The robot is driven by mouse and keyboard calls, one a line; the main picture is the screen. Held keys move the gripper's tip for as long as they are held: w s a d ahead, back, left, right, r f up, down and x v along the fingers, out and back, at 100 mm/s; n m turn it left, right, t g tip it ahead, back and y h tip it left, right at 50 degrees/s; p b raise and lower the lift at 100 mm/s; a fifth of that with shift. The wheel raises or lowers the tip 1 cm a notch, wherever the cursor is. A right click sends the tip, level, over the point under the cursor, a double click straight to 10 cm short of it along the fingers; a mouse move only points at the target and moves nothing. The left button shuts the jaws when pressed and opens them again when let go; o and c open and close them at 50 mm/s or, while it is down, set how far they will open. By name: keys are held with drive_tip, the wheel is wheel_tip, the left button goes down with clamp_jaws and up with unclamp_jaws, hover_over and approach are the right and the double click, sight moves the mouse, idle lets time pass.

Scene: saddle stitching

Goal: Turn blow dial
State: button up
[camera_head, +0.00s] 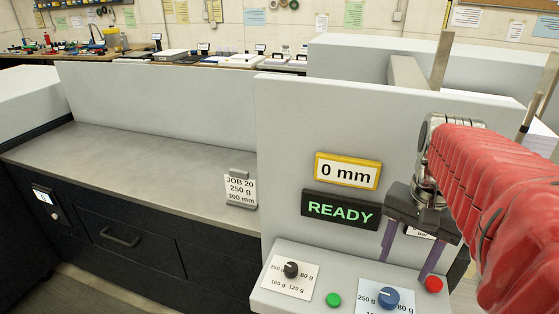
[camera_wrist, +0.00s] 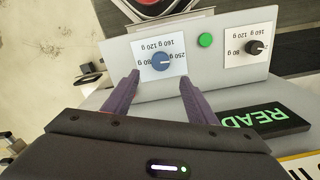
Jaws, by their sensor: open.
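Two dials sit on the sloped control panel. A blue dial (camera_head: 388,299) stands at the right on a white card marked with gram values. A black dial (camera_head: 290,269) stands at the left on a similar card. Which of them is the blow dial cannot be read. In the wrist view the blue dial (camera_wrist: 162,62) lies ahead of and between my fingertips, and the black dial (camera_wrist: 254,47) is off to the right. My gripper (camera_head: 408,262) is open and empty, its purple fingers pointing down toward the panel. The fingers (camera_wrist: 159,78) appear apart from the blue dial.
A green button (camera_head: 334,300) sits between the dials, and a red button (camera_head: 433,284) is right of the blue dial. Above are a READY display (camera_head: 340,209) and a 0 mm display (camera_head: 347,171). A job card (camera_head: 240,190) stands on the bare grey counter (camera_head: 130,165).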

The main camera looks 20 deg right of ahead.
sight(391, 295)
wheel_tip(391, 295, down, 11)
drive_tip(key=shift+r, duration=0.15)
idle(0.4)
drive_tip(key=c, duration=1.1)
